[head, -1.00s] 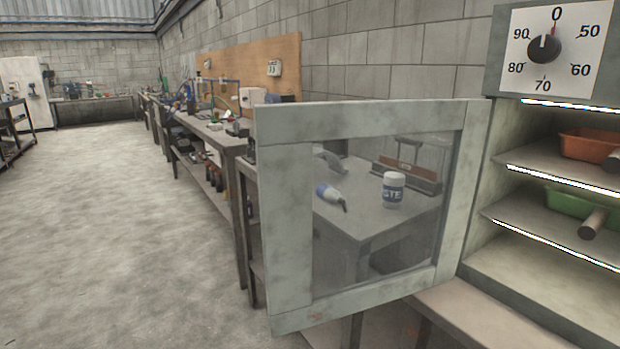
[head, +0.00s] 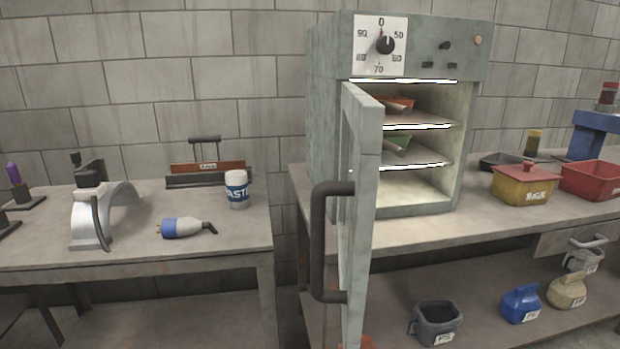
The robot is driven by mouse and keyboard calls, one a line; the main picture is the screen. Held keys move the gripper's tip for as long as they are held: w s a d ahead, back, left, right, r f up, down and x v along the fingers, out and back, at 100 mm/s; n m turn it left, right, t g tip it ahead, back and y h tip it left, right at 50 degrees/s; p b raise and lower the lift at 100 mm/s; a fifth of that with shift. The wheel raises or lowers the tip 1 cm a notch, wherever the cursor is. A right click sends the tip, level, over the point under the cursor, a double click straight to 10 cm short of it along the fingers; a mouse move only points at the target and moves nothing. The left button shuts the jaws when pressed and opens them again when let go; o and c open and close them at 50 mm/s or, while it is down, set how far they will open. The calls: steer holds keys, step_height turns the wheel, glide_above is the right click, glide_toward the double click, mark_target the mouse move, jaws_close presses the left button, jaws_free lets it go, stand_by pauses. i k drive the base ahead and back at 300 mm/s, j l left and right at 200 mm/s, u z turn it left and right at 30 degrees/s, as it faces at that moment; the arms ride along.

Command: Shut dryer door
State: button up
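The dryer (head: 322,110) is a grey-green cabinet on the bench at centre right in the head view. Its door (head: 361,215) stands wide open, hinged on the cabinet's left side and seen nearly edge-on. A dark bar handle (head: 320,240) is on the door's left face. Inside are lit shelves with an orange tray (head: 396,102) and a green tray (head: 396,142). A dial (head: 385,44) is on the top panel. My gripper is not in view.
Right of the dryer are a yellow pot (head: 525,182) and a red bin (head: 595,180). Jugs, including a dark one (head: 436,322), stand on the lower shelf.

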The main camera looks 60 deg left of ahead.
mark_target(362, 126)
steer(key=u, duration=0.4)
steer(key=k+u, duration=0.1)
steer(key=u, duration=0.3)
steer(key=j+u, duration=0.1)
steer(key=u, duration=0.3)
steer(key=k+u, duration=0.1)
steer(key=u, duration=0.3)
